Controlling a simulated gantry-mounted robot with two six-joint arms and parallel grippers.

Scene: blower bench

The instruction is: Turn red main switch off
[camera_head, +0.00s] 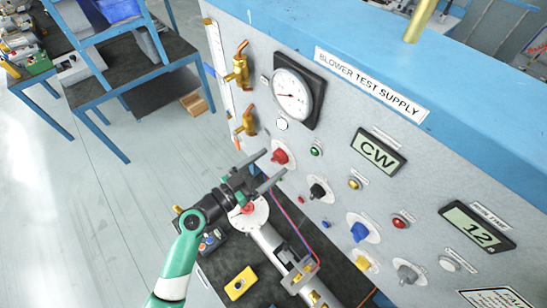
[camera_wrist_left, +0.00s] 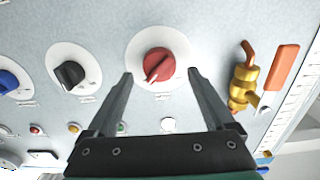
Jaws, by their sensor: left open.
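The red main switch (camera_head: 280,156) is a round red knob on a white disc, on the grey panel below the pressure gauge. In the left wrist view the red knob (camera_wrist_left: 158,64) has a white pointer mark toward the lower left. My left gripper (camera_head: 275,166) is open in front of the panel. In the left wrist view its two fingers (camera_wrist_left: 160,75) stand either side of the knob, with gaps between; whether they reach the knob's depth I cannot tell. The jaws are empty. My right gripper is not in view.
A black knob (camera_head: 318,188) and a blue knob (camera_head: 360,231) sit to the right on the panel. Brass valves (camera_head: 240,72) are at its left edge. A yellow multimeter-like box (camera_head: 240,283) lies on the bench below. A gauge (camera_head: 291,95) is above.

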